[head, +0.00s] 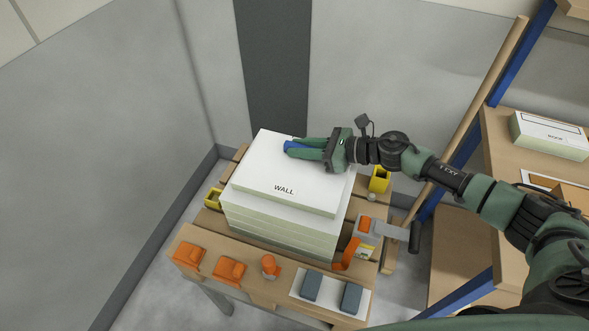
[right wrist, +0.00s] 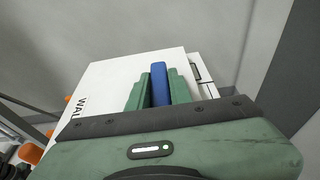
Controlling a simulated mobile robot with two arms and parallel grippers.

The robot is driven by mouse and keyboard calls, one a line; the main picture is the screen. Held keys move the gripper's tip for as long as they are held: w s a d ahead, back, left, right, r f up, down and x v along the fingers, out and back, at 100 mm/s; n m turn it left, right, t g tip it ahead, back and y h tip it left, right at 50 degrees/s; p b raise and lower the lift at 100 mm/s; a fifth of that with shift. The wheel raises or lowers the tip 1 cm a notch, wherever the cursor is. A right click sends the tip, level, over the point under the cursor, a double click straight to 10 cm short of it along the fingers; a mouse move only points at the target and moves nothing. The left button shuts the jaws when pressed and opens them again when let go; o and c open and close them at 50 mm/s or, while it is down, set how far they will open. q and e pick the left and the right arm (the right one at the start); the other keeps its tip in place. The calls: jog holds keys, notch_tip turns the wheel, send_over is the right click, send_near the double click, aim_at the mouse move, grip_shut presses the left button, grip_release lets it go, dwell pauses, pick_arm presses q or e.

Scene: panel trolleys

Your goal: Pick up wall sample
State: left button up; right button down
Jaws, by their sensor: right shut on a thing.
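The wall sample (head: 250,181) is a white panel marked WALL, on top of a stack of similar pale panels (head: 278,229). It sits slightly offset from the stack; I cannot tell whether there is a gap below it. My right gripper (head: 297,147) is over its far part, shut on a blue handle on the panel. In the right wrist view the blue handle (right wrist: 160,80) stands between the two green fingers, with the white panel (right wrist: 110,80) behind. The handle's base is hidden. My left gripper is not in view.
The stack stands on a wooden trolley (head: 250,287) with orange clamps (head: 230,270), yellow blocks (head: 379,180) and two grey-blue blocks (head: 312,286) around it. A shelf unit at right holds a labelled box (head: 548,137). Grey walls (head: 95,130) close the left and back.

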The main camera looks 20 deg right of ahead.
jog(key=shift+r, duration=0.1)
notch_tip(320, 180, up, 20)
jog(key=shift+b, duration=0.4)
dwell(0.5)
jog(key=shift+r+p, duration=1.45)
jog(key=shift+r, duration=0.5)
